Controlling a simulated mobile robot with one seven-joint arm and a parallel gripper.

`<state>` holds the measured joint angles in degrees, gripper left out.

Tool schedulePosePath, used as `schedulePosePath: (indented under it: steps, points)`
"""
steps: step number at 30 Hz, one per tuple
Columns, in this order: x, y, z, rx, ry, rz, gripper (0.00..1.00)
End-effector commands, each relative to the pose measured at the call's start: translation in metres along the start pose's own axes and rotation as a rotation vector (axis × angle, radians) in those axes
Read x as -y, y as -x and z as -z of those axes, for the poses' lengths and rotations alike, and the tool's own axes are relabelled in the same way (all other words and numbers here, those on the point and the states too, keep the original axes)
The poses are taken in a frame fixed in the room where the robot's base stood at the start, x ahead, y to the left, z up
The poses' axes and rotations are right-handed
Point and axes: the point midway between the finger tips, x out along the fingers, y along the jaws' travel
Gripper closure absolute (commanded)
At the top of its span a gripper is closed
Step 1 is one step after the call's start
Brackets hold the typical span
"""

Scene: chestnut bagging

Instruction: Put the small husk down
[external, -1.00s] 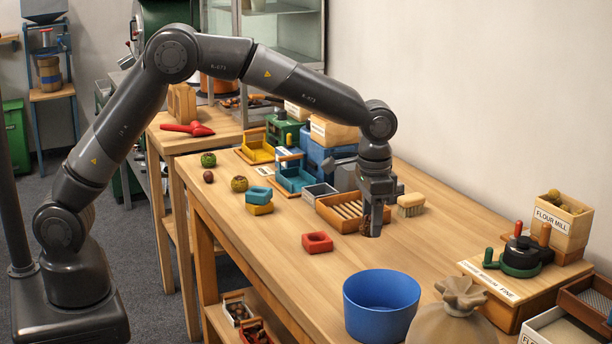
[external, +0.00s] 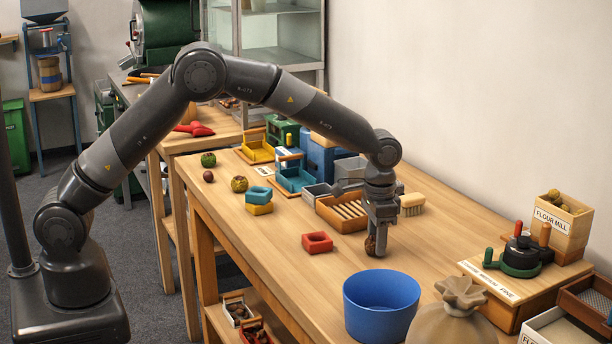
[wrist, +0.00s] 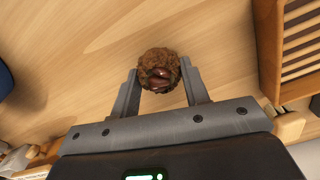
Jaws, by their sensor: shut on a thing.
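The small husk (wrist: 158,66) is a rough brown ball, open on one side with shiny dark brown chestnut showing inside. My gripper (wrist: 160,84) is shut on it, one finger on each side, in the wrist view. In the external view my gripper (external: 376,248) points straight down over the table, and the husk (external: 370,246) shows as a brown lump at the fingertips, low near the table top. I cannot tell whether the husk touches the wood.
A slatted wooden tray (external: 325,216) and a brush (external: 412,204) stand close behind my gripper. A red square block (external: 317,243) lies to the left. A blue bowl (external: 381,307) and a tied sack (external: 452,318) stand in front. Bare table (external: 450,245) lies to the right.

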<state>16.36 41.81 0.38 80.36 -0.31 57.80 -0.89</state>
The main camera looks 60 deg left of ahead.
Motion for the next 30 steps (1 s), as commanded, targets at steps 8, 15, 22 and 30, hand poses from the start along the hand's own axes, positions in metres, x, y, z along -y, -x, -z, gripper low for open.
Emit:
schedulePosePath:
  steps: [8,15,22,30]
  points:
    - [0.000,-0.003,0.000,0.000,0.000,0.000,0.47]
    - [0.000,-0.003,0.000,0.000,0.000,0.000,0.37]
    - [0.000,0.005,0.000,-0.001,0.000,0.000,0.37]
    - [0.000,0.057,0.001,-0.005,0.001,0.000,0.37]
